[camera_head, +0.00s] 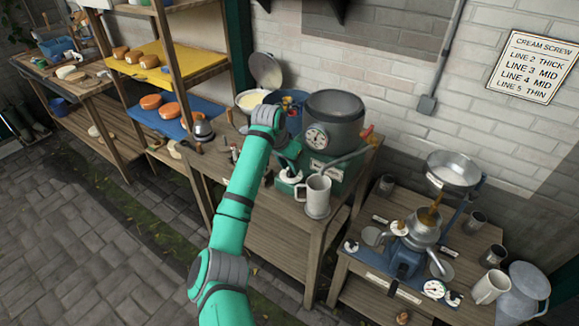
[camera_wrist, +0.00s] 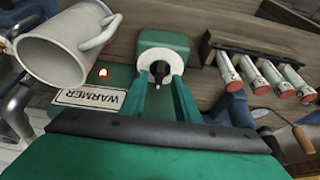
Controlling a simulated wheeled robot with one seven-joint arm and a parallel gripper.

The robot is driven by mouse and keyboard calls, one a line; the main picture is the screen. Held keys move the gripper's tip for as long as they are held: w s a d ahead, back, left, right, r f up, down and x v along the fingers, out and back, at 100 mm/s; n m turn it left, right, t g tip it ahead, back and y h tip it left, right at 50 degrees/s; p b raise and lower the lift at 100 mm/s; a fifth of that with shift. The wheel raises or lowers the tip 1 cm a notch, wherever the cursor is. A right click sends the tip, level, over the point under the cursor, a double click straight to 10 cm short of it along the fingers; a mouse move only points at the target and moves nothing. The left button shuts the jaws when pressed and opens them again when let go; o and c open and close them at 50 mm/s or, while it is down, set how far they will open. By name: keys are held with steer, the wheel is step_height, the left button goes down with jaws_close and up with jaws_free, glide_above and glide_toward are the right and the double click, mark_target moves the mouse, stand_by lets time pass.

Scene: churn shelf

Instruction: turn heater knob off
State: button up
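The heater knob (camera_wrist: 159,70) has a black grip on a white disc, on a green block of the warmer. A white label reading WARMER (camera_wrist: 90,98) and a lit orange-red lamp (camera_wrist: 103,73) are left of it in the wrist view. My gripper (camera_wrist: 162,78) has its two green fingers apart, tips on either side of the black grip. Whether they touch it is hard to tell. In the head view, the green warmer (camera_head: 330,172) carries a grey pot with a dial (camera_head: 335,115). My wrist hides part of it, and my fingertips are not clear there.
A white mug (camera_wrist: 60,45) stands close beside the knob; it also shows in the head view (camera_head: 315,192). A rack of several white tubes with red ends (camera_wrist: 262,75) is at right in the wrist view. A blue separator machine (camera_head: 408,255) stands on the right table.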

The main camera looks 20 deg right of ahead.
steer(key=shift+d+f, duration=0.15)
steer(key=shift+f, duration=0.25)
steer(key=shift+c, duration=0.6)
jaws_close()
steer(key=shift+w, duration=0.1)
steer(key=n, duration=0.2)
steer(key=n+y, duration=0.1)
steer(key=shift+s+d+n+t, duration=0.2)
steer(key=shift+s+n+t, duration=0.1)
steer(key=shift+t, duration=0.1)
steer(key=shift+w+n+t+y, duration=0.1)
steer(key=shift+n+t+y, duration=0.35)
steer(key=shift+n, duration=1.45)
steer(key=shift+r+y, duration=0.1)
steer(key=shift+y, duration=0.15)
